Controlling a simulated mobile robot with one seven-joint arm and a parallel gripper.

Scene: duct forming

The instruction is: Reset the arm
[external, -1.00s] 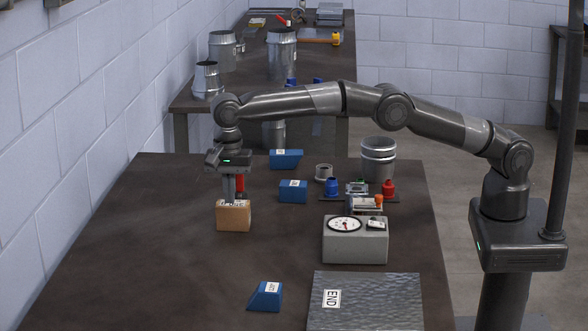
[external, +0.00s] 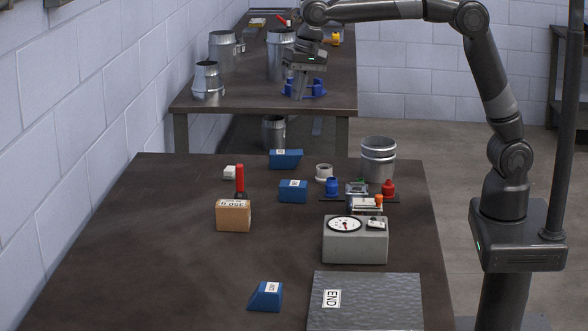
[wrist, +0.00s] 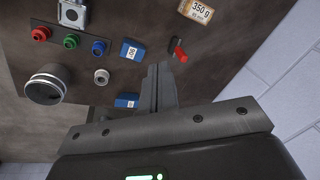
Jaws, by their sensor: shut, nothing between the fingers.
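My gripper (external: 299,95) is raised high above the table in the external view, seen against the back table. Its fingers are together and empty, and in the wrist view the closed fingers (wrist: 158,85) point down over the table. The arm is folded upward with its elbow near the top right. A cardboard-coloured block (external: 233,216) stands on the front table, apart from the gripper. It also shows in the wrist view as a block labelled 350 g (wrist: 196,11).
The front table (external: 150,270) holds several blue blocks, including one (external: 266,297) near the front, a grey dial box (external: 355,244), a metal sheet marked END (external: 385,300), a red-handled item (external: 240,180) and a metal duct (external: 378,160). More ducts stand on the back table (external: 240,95).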

